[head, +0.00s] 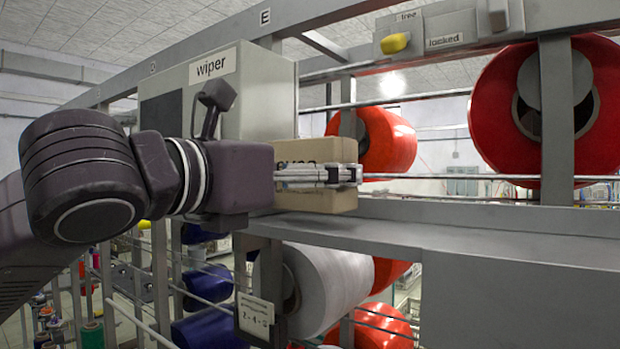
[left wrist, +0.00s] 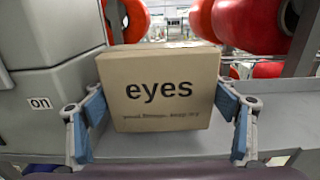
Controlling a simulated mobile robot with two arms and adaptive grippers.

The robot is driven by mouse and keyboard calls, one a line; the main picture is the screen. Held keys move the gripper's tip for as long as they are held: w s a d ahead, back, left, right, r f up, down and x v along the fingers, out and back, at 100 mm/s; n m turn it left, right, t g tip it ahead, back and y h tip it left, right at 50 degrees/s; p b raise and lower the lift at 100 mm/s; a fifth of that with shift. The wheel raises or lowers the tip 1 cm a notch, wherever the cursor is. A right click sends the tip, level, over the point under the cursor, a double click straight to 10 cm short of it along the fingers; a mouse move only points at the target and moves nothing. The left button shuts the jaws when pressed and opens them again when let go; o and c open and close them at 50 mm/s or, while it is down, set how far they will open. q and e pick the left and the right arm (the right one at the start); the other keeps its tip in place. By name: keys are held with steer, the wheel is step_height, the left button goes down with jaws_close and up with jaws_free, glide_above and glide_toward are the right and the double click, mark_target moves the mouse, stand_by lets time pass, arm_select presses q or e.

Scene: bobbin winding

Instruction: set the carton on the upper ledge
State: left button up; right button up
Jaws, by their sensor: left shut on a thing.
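The carton is a tan box (head: 318,201) marked "eyes", and it fills the middle of the left wrist view (left wrist: 165,105). My left gripper (head: 345,174) is shut on it, with a blue-padded finger at each side in the left wrist view (left wrist: 163,118). The carton is upright at the left end of the grey upper ledge (head: 470,240). Its base is close to the ledge surface; I cannot tell if it touches. The gripper hides part of the carton's front in the head view. My right gripper is not in view.
A grey box labelled "wiper" (head: 272,95) stands just left of the carton. Red spools (head: 388,145) sit behind, beyond thin rails. A yellow lever (head: 395,43) is above. The ledge to the right is clear. A white spool (head: 330,285) hangs below.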

arm_select(q)
steer(key=shift+f, duration=0.25)
steer(key=shift+f+b, duration=0.35)
steer(key=shift+f, duration=0.25)
steer(key=o, duration=1.3)
steer(key=shift+o, duration=1.1)
steer(key=shift+d, duration=0.25)
steer(key=shift+a, duration=0.15)
